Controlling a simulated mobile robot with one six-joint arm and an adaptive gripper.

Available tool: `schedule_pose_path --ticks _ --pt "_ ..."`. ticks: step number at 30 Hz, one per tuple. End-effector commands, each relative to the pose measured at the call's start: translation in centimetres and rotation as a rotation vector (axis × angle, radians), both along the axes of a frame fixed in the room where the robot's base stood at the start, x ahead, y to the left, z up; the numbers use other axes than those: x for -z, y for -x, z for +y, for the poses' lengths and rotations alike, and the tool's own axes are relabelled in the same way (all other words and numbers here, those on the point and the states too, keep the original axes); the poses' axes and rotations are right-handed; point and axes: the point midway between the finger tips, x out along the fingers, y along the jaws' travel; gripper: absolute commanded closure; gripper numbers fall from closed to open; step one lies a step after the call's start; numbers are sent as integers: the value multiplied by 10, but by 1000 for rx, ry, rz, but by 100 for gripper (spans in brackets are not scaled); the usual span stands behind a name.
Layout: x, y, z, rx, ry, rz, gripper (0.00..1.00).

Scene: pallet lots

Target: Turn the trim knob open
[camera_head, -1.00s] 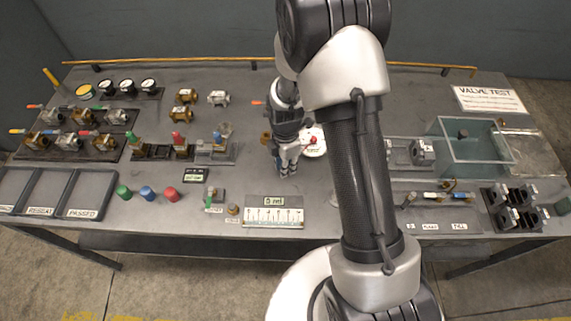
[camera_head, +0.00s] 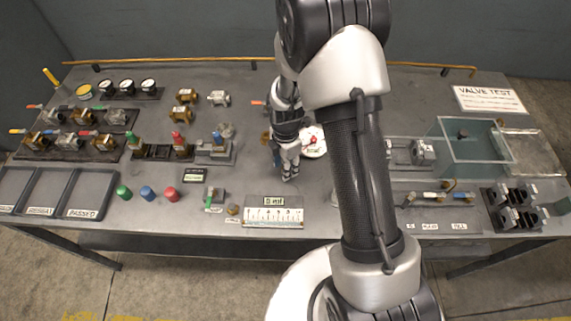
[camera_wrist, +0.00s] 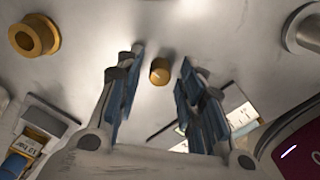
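A small brass knob (camera_wrist: 160,70) shows in the wrist view, in the gap between my fingers and beyond their tips. My gripper (camera_wrist: 152,75) is open there, with its blue-padded fingers on either side of the gap and nothing held. In the head view, my gripper (camera_head: 290,178) points down over the middle of the bench, behind the white scale panel (camera_head: 274,224). A small brass knob (camera_head: 233,210) stands left of that panel beside a small label. I cannot tell for sure whether it is the knob in the wrist view.
A round white plate with a red part (camera_head: 313,140) stands close right of my gripper. Red, blue and green caps (camera_head: 147,193) stand farther left. A glass tank (camera_head: 470,148) is at the right.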

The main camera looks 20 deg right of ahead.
Motion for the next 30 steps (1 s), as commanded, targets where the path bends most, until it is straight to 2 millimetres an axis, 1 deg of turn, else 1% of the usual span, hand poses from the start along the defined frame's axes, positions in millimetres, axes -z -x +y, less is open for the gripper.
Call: schedule_pose_path --ticks 9,13,17,24,27,30 --pt "-1 0 0 0 0 0 60" --pt "-9 0 0 1 0 -1 60" --pt "-32 -1 0 1 0 -5 60" --pt "-84 -1 0 1 0 -5 60" --pt "-100 -1 0 1 0 -4 60" --pt "-112 -1 0 0 0 -2 60"
